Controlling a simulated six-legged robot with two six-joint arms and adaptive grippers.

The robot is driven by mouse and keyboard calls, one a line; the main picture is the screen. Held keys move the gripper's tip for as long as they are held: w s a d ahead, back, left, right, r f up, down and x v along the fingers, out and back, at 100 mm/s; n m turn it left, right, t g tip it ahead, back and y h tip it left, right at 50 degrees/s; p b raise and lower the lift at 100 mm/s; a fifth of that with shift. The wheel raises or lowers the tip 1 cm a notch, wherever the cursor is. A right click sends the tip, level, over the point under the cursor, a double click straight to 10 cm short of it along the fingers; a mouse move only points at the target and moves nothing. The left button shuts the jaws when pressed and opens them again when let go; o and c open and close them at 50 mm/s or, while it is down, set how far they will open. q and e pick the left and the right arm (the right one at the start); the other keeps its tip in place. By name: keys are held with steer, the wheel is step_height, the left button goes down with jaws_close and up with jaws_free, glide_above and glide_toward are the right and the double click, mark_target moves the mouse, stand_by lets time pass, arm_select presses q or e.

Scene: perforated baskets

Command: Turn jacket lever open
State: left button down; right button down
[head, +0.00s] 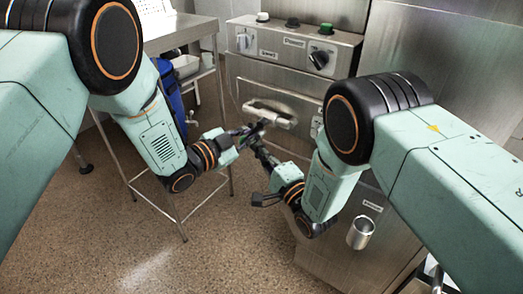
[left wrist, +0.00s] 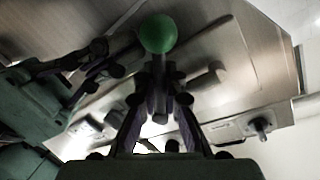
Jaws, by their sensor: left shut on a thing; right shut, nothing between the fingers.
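The jacket lever shows in the left wrist view as a round green knob (left wrist: 158,34) on a short stem. My left gripper (left wrist: 159,90) is shut on the lever's stem, just below the knob. In the head view my left gripper (head: 248,132) is in front of the steel cabinet, and its fingers largely hide the lever. My right gripper (head: 258,148) is shut and empty, close beside the left gripper and slightly lower right. It also shows at the left of the left wrist view (left wrist: 100,58).
A pale horizontal handle (head: 270,114) is just behind the grippers on the steel cabinet (head: 285,82). A control panel (head: 290,42) with knobs and coloured buttons is above.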

arm_select(q)
steer(key=shift+s+f, duration=0.1)
steer(key=shift+f, duration=0.05)
steer(key=shift+s+d, duration=0.1)
arm_select(e)
steer(key=shift+w+a+r, duration=0.2)
steer(key=shift+a, duration=0.4)
arm_select(q)
steer(key=c, duration=1.4)
jaws_free()
steer(key=shift+c, duration=0.2)
arm_select(e)
steer(key=shift+a, duration=0.1)
arm_select(q)
steer(key=shift+a, duration=0.2)
